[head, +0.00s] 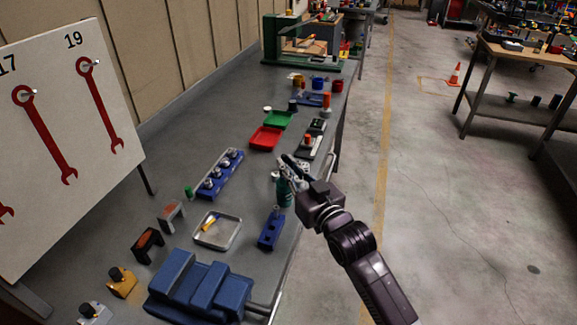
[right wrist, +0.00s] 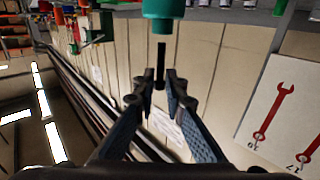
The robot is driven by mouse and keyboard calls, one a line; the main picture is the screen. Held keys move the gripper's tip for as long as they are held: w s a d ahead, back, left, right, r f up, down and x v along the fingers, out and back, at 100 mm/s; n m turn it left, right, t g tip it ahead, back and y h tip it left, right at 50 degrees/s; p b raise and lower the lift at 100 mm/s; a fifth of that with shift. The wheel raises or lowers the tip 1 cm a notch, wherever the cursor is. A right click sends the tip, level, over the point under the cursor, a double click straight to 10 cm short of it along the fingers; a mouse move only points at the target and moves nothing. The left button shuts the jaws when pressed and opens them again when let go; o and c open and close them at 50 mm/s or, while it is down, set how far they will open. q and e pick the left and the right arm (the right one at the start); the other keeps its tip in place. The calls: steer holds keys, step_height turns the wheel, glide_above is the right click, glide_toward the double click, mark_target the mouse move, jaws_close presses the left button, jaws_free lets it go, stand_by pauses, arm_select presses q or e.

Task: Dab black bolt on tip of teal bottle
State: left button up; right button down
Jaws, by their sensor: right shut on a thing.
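The teal bottle (head: 283,194) stands upright near the right edge of the grey bench, partly hidden by my right gripper (head: 287,168). In the right wrist view, which is upside down, the bottle (right wrist: 163,8) shows at the top edge with its tip toward the fingers. My right gripper (right wrist: 160,90) is shut on the black bolt (right wrist: 160,62), a thin dark rod. The bolt lines up with the bottle tip, its end very close to it; I cannot tell whether they touch. My left gripper is not in view.
A blue block (head: 271,229) and a metal tray (head: 217,231) lie nearer on the bench. A blue socket rack (head: 217,176), a red tray (head: 265,138) and a green tray (head: 277,119) lie to the left and beyond. A tool board (head: 60,130) stands at left.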

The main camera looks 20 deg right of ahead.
steer(key=shift+f+b, duration=0.35)
steer(key=shift+f, duration=0.3)
stand_by(0.9)
steer(key=shift+r, duration=0.1)
step_height(320, 180, up, 7)
steer(key=p, duration=0.7)
stand_by(0.4)
